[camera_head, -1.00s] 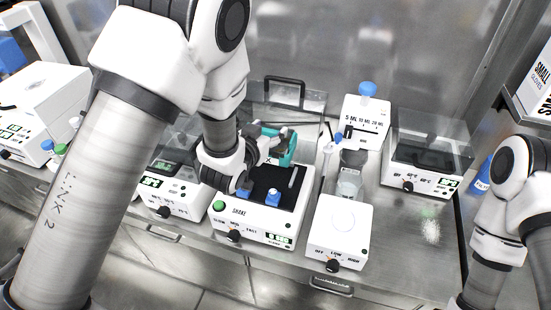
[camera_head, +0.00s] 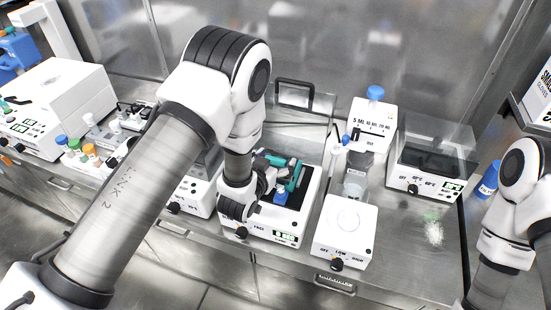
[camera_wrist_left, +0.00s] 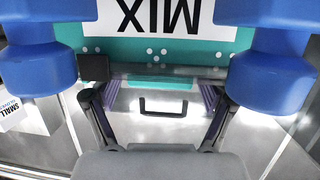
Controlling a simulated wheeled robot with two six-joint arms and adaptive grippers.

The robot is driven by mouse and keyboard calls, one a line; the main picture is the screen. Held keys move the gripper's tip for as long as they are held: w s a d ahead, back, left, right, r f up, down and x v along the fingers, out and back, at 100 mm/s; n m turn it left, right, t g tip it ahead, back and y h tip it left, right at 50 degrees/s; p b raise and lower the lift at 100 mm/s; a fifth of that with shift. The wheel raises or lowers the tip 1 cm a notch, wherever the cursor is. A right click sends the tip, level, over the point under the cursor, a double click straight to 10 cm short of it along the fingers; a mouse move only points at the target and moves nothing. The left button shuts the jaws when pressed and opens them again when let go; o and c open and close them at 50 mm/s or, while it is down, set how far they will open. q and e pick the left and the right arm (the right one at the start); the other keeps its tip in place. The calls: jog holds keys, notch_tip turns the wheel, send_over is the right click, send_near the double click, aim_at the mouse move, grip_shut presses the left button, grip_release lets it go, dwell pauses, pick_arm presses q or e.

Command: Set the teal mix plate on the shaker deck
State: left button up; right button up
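The teal mix plate (camera_head: 295,176) is at my left gripper (camera_head: 270,182), over the shaker (camera_head: 262,230) in the head view. In the left wrist view the teal plate (camera_wrist_left: 195,55) fills the top, its white MIX label upside down. The left fingers reach to its edge, apparently gripping it. Two blue posts (camera_wrist_left: 38,65) flank the label there, and one blue post (camera_head: 281,197) shows on the shaker in the head view. My arm hides much of the deck, so I cannot tell whether the plate touches it. My right gripper is out of frame.
A white hotplate-like unit (camera_head: 345,232) stands right of the shaker, with a beaker (camera_head: 355,183) behind it. A clear-lidded box (camera_head: 432,165) is at the back right. Colour-capped bottles (camera_head: 88,150) are at the left.

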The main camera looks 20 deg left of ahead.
pick_arm(q)
jog(key=shift+r, duration=0.1)
